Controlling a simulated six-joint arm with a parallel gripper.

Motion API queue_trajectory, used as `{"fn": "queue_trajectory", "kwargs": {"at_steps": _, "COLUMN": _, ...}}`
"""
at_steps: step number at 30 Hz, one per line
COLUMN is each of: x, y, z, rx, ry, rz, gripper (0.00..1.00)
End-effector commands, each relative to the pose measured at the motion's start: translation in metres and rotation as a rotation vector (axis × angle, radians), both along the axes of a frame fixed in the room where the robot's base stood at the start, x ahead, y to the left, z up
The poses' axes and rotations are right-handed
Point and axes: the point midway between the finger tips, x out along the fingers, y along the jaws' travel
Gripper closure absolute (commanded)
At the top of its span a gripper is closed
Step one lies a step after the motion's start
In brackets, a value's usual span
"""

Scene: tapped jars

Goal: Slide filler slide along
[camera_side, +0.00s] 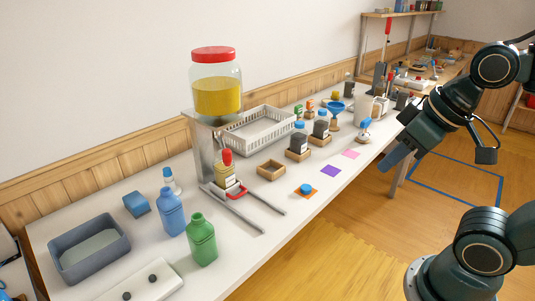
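The filler stands at the left of the bench: a large clear jar (217,92) with a red lid and yellow contents sits on a grey metal stand (199,150). Two pale rails (238,214) run out from the stand's foot toward the bench's front edge. A red slide piece (236,192) sits at the stand end of the rails. A small bottle with a red cap and yellow contents (226,175) stands upright at it, under the jar. My gripper (394,159) hangs off the front edge at the right, well apart from the filler. Its fingers cannot be made out separately.
A blue bottle (171,213) and a green bottle (202,240) stand left of the rails. A grey bin (90,248) is at far left. An empty wooden holder (271,170) and dark jars in holders (299,141) stand right.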

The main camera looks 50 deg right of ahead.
Motion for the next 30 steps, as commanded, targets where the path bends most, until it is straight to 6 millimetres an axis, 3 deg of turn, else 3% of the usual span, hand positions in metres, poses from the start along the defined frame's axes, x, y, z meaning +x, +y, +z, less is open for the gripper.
{"fn": "queue_trajectory", "kwargs": {"at_steps": 3, "x": 0.005, "y": 0.000, "z": 0.000, "rx": 0.000, "ry": -0.002, "rz": 0.001, "gripper": 1.00}}
{"fn": "queue_trajectory", "kwargs": {"at_steps": 11, "x": 0.042, "y": 0.001, "z": 0.000, "rx": 0.000, "ry": -0.018, "rz": 0.004, "gripper": 1.00}}
{"fn": "queue_trajectory", "kwargs": {"at_steps": 20, "x": 0.109, "y": 0.001, "z": -0.011, "rx": -0.002, "ry": -0.057, "rz": 0.012, "gripper": 1.00}}
{"fn": "queue_trajectory", "kwargs": {"at_steps": 30, "x": 0.184, "y": 0.002, "z": -0.039, "rx": -0.001, "ry": -0.103, "rz": 0.018, "gripper": 1.00}}
